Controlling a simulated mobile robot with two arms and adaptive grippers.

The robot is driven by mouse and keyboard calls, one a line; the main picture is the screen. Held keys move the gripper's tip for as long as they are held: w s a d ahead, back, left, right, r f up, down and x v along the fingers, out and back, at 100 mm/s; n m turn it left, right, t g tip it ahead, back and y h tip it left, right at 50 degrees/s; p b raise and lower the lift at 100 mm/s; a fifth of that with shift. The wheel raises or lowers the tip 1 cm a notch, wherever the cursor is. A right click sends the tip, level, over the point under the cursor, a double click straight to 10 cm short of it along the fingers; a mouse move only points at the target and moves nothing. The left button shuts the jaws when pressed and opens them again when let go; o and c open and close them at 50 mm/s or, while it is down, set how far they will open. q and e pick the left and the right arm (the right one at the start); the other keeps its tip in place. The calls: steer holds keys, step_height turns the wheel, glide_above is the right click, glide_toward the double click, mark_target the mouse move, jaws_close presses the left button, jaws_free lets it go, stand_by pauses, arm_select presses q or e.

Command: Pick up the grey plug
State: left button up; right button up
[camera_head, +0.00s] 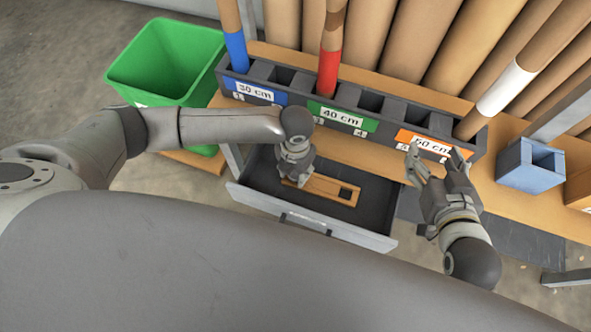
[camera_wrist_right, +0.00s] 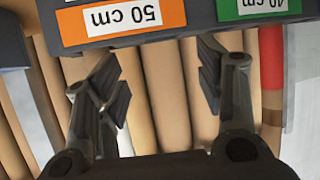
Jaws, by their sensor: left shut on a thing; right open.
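An open grey drawer (camera_head: 260,200) under the bench holds a flat wooden block (camera_head: 322,190) with a dark square hole near its right end. My left gripper (camera_head: 292,180) points down into the drawer at the block's left end. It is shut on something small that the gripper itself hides. I cannot make out a grey plug apart from it. My right gripper (camera_head: 438,160) is open and empty in front of the orange 50 cm label (camera_head: 425,143). In the right wrist view its fingers (camera_wrist_right: 160,85) are spread apart, with the same label (camera_wrist_right: 125,18) beyond them.
A dark rack with blue 30 cm (camera_head: 255,91) and green 40 cm (camera_head: 342,116) labels stands on the wooden bench, holding several tubes. A green bin (camera_head: 165,65) is at the left and a blue box (camera_head: 530,168) at the right. Large brown rolls stand behind.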

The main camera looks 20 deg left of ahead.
arm_select(q)
steer(key=r, duration=0.1)
steer(key=r+p, duration=0.1)
steer(key=s+d+r+p, duration=0.1)
steer(key=r, duration=0.1)
steer(key=shift+d, duration=0.1)
steer(key=shift+s+d+r+p, duration=1.05)
steer(key=shift+s+d+r, duration=0.95)
steer(key=shift+s+d, duration=0.25)
steer(key=shift+s+d+r+p, duration=1)
steer(key=shift+s+d+r, duration=1)
steer(key=shift+s, duration=0.3)
arm_select(e)
steer(key=s+d+f+g+h, duration=0.1)
steer(key=s+d+f+g, duration=0.1)
steer(key=s+f+g, duration=0.2)
steer(key=s+d+f+g+h, duration=0.1)
steer(key=s+d+f+g, duration=0.2)
steer(key=s, duration=0.6)
steer(key=shift+s+f+g+h, duration=0.3)
steer(key=shift+f+g, duration=0.9)
steer(key=shift+g, duration=0.1)
arm_select(q)
steer(key=shift+w, duration=0.1)
